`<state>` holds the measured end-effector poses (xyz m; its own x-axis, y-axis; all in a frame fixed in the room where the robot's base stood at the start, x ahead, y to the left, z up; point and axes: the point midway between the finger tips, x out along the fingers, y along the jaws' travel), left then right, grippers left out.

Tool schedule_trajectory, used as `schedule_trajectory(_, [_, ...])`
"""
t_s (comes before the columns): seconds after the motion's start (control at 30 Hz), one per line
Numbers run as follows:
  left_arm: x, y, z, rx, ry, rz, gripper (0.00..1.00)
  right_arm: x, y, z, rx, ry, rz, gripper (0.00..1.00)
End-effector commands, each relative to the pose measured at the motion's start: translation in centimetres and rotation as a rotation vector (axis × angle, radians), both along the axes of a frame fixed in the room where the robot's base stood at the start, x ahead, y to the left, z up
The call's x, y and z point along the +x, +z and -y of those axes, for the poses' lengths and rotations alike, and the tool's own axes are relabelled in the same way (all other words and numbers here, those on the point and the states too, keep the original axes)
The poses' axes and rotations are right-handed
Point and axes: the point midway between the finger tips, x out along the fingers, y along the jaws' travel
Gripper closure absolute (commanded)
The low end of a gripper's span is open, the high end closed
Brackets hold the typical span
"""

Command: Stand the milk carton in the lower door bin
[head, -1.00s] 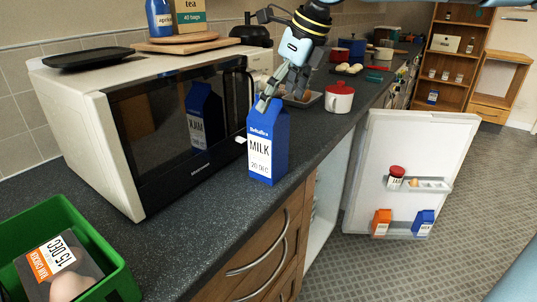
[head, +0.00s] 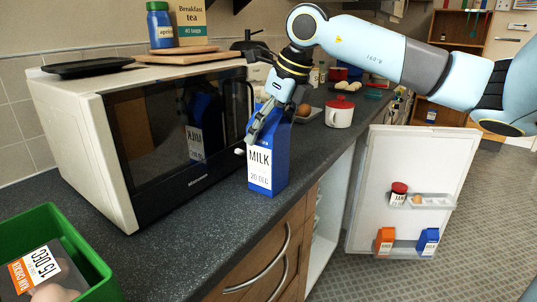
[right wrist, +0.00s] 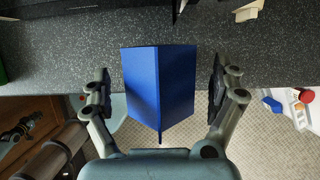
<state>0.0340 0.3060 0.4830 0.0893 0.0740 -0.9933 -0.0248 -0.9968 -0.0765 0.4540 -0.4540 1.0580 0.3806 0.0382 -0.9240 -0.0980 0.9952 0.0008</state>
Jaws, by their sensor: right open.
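The blue milk carton (head: 268,160) stands upright on the dark counter in front of the microwave, with its MILK label facing me. My right gripper (head: 262,125) is at the carton's upper part. In the right wrist view my right gripper (right wrist: 158,95) is open, with one finger on each side of the carton (right wrist: 158,88) and a gap on both sides. The open fridge door (head: 405,185) has a lower door bin (head: 400,252) holding an orange carton (head: 385,240) and a blue carton (head: 428,241). My left gripper is not in view.
The microwave (head: 120,150) stands close behind the carton. A green crate (head: 75,235) with packed food is at the lower left. A red-lidded white pot (head: 339,112) stands farther along the counter. The upper door bin (head: 430,202) holds a red-lidded jar (head: 398,194).

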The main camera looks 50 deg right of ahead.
Motion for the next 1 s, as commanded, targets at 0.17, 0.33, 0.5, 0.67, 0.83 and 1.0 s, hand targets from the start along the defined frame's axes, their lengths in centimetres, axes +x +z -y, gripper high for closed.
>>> schedule_trajectory(0.17, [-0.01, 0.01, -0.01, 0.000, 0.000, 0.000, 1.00, 0.11, -0.26, -0.02, 0.000, 0.000, 0.000, 0.06])
schedule_trajectory(0.33, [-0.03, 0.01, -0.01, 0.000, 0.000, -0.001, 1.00, 0.10, -0.25, -0.02, 0.000, 0.000, 0.000, 0.14])
schedule_trajectory(0.5, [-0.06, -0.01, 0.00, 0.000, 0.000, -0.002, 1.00, 0.09, -0.25, -0.02, 0.000, 0.000, 0.000, 0.36])
schedule_trajectory(0.67, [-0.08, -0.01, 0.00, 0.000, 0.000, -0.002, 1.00, 0.09, -0.24, -0.03, 0.000, 0.000, 0.000, 0.57])
schedule_trajectory(0.83, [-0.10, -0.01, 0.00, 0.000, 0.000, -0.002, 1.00, 0.09, -0.25, -0.02, 0.000, 0.000, 0.000, 0.79])
schedule_trajectory(1.0, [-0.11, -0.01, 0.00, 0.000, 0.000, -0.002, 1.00, 0.13, -0.17, -0.03, -0.001, 0.001, 0.002, 0.91])
